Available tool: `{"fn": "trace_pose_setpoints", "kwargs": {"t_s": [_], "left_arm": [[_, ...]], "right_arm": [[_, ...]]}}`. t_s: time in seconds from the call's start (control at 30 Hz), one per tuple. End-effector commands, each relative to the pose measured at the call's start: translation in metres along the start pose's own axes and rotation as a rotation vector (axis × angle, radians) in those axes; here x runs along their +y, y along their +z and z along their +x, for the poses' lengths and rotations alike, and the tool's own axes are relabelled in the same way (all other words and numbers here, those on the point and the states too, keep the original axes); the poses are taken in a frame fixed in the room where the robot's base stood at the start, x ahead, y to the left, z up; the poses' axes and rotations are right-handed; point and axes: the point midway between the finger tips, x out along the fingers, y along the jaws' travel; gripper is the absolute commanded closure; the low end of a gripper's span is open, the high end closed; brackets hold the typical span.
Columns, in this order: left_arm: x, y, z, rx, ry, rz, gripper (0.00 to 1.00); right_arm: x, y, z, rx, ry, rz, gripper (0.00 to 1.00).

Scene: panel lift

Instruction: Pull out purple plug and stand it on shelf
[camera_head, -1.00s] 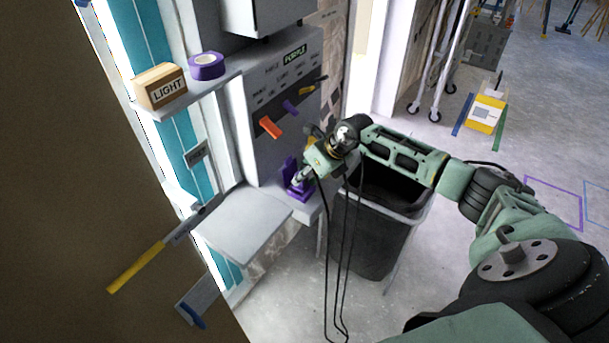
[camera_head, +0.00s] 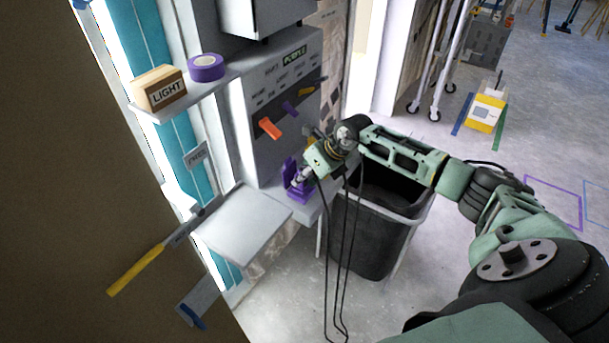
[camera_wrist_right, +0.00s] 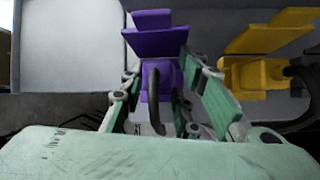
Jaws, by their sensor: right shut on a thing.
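The purple plug (camera_head: 290,172) is low in front of the grey panel, by the right end of the white lower shelf (camera_head: 242,222). In the right wrist view the purple plug (camera_wrist_right: 155,42) has a wide, stepped head, and a dark cable loops in front of its body. My right gripper (camera_head: 301,179) comes in from the right and is shut on the plug. In the wrist view its fingers (camera_wrist_right: 160,78) lie on both sides of the plug's body. Whether the plug is still seated in a socket cannot be told. My left gripper is not in view.
The grey panel (camera_head: 258,84) carries orange, purple and yellow levers under a PURPLE sign (camera_head: 294,55). A yellow plug (camera_wrist_right: 258,75) sits close to the right finger. An upper shelf (camera_head: 198,96) holds a LIGHT box and purple tape. A black bin (camera_head: 365,235) stands below my arm.

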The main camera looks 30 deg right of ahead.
Motion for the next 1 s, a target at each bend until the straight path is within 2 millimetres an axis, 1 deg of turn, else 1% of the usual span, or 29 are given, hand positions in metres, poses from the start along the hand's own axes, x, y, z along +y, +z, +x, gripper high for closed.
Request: {"fn": "trace_pose_setpoints", "kwargs": {"t_s": [0.03,0.1,0.3,1.0], "left_arm": [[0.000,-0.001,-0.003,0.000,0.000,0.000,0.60],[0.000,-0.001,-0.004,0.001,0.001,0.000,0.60],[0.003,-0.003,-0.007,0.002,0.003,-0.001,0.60],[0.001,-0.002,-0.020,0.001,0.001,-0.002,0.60]], "right_arm": [[0.006,0.007,-0.005,-0.011,0.013,0.006,1.00],[0.006,0.009,-0.007,-0.012,0.013,0.006,1.00],[0.006,0.011,-0.012,-0.011,0.010,0.005,1.00],[0.005,0.021,-0.030,-0.009,0.003,0.002,1.00]]}}
